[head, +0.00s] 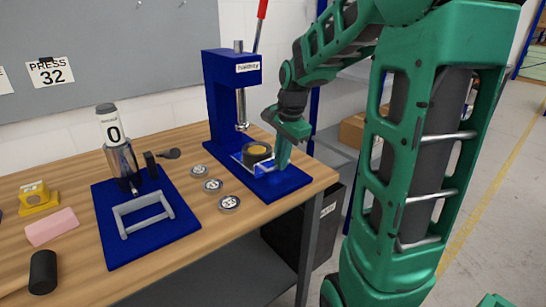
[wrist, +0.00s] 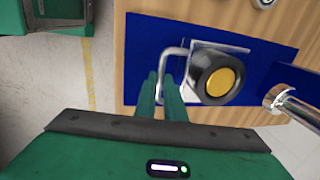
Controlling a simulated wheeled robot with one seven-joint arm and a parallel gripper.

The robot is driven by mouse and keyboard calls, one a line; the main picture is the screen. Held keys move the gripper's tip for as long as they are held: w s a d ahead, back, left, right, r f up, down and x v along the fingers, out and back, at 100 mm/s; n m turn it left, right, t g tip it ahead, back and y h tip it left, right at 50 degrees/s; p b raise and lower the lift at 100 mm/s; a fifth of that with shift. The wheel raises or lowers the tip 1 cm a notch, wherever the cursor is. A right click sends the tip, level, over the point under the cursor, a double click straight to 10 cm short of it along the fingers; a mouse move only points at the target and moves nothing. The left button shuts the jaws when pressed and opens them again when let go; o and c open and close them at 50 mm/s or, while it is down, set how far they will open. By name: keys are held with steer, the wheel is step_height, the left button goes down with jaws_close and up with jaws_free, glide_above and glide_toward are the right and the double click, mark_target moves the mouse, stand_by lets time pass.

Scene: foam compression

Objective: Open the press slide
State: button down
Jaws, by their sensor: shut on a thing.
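The blue press (head: 228,95) stands on the right of the bench. Its slide (head: 238,157) sits on the blue base and carries a black cylinder with a yellow top (head: 257,152), which also shows in the wrist view (wrist: 217,80). A bent silver handle (wrist: 166,53) runs from the slide toward my fingers. My gripper (head: 284,160) is at the right side of the slide, pointing down. In the wrist view its two green fingers (wrist: 161,95) are close together around the handle; the exact contact is partly hidden.
The silver press rod (head: 241,105) hangs above the base, left of the black cylinder. Three round weights (head: 213,185) lie left of the base. The bench edge is close by.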

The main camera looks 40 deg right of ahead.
steer(key=s, duration=0.8)
steer(key=shift+d, duration=0.2)
steer(key=shift+w+r, duration=0.1)
steer(key=shift+r, duration=0.05)
steer(key=c, duration=1.8)
jaws_free()
steer(key=shift+c, duration=0.2)
step_height(320, 180, up, 10)
steer(key=s, duration=0.2)
steer(key=shift+r, duration=0.2)
steer(key=s+a+f+n+g, duration=0.1)
steer(key=s+a+f+n, duration=0.1)
steer(key=s+f+n, duration=0.3)
steer(key=s+a+f+n+g, duration=0.1)
steer(key=s+f+n, duration=0.5)
steer(key=s, duration=0.5)
steer(key=shift+s+a+f, duration=0.15)
steer(key=shift+a+f, duration=0.2)
steer(key=shift+f, duration=0.55)
